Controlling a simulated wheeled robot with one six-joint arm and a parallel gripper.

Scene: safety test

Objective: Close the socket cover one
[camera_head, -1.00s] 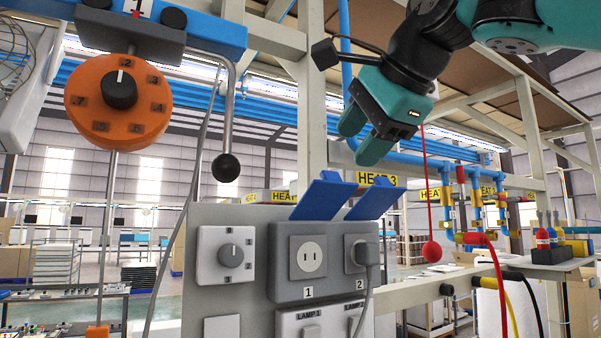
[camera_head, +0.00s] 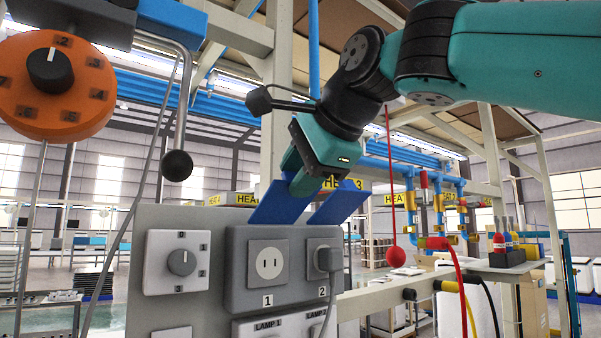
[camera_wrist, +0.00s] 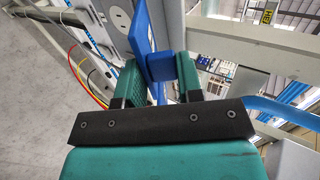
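Socket cover one is a blue flap (camera_head: 278,204) standing raised and tilted above socket 1 (camera_head: 268,262) on the grey panel. My gripper (camera_head: 294,174) is at the upper edge of this flap, its fingers pointing down and left. In the wrist view the two green fingers (camera_wrist: 162,82) are apart, with blue cover material (camera_wrist: 160,67) seen between or just beyond their tips. I cannot tell whether they touch it. Socket 1 (camera_wrist: 119,18) is uncovered.
A second raised blue cover (camera_head: 338,205) stands close to the right, above socket 2, which holds a plug (camera_head: 328,259). A rotary knob (camera_head: 181,262) is left of socket 1. An orange dial (camera_head: 55,85) and a black-balled lever (camera_head: 177,165) are at upper left. A red ball (camera_head: 395,256) hangs at right.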

